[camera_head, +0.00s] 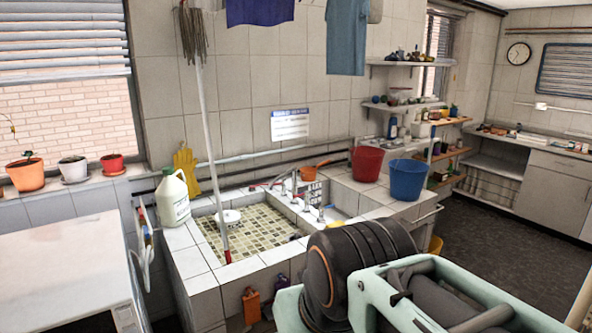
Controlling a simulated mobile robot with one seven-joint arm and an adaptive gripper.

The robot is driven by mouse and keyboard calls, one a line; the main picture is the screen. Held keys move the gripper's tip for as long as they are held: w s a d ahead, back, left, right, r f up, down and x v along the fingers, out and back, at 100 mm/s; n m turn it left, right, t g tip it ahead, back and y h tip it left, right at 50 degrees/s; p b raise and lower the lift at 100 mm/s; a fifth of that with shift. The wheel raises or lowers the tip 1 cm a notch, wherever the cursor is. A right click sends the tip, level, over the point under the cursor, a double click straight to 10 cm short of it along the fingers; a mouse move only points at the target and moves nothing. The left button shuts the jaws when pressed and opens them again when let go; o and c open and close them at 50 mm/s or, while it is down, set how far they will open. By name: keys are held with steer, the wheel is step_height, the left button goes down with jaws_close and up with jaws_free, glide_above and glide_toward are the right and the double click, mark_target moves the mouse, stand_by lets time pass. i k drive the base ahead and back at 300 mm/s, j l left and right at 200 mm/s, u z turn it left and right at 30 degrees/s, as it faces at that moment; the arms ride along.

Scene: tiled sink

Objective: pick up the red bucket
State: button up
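The red bucket (367,164) stands upright on the tiled ledge at the back right of the sink. Its open top faces up, and nothing covers it from this view. A blue bucket (407,180) stands close to its right, slightly nearer to me. My arm crosses the lower right of the picture, in front of and below the buckets. I cannot make out my gripper's fingers in this view.
The tiled sink (190,262) holds a leaning mop (207,135). A white jug (173,199) stands on its left corner. Taps (293,185) and an orange pan (309,173) are left of the red bucket. Shelves (405,104) with bottles and jars rise behind the buckets.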

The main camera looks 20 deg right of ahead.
mark_target(368, 162)
steer(key=z, duration=1.15)
steer(key=i+l+u, duration=0.1)
steer(key=i+u, duration=0.15)
steer(key=u, duration=0.2)
steer(key=i+l+u, duration=0.2)
steer(key=u, duration=0.25)
steer(key=i+l+u, duration=0.15)
steer(key=l, duration=0.2)
steer(key=i+l+u, duration=0.2)
steer(key=i+l, duration=0.15)
steer(key=l, duration=0.15)
steer(key=i+l+u, duration=0.1)
steer(key=l, duration=0.25)
steer(key=i+l, duration=0.2)
steer(key=i+l+u, duration=0.1)
steer(key=l, duration=0.35)
steer(key=i+l, duration=0.2)
steer(key=l+u, duration=0.05)
steer(key=l, duration=0.05)
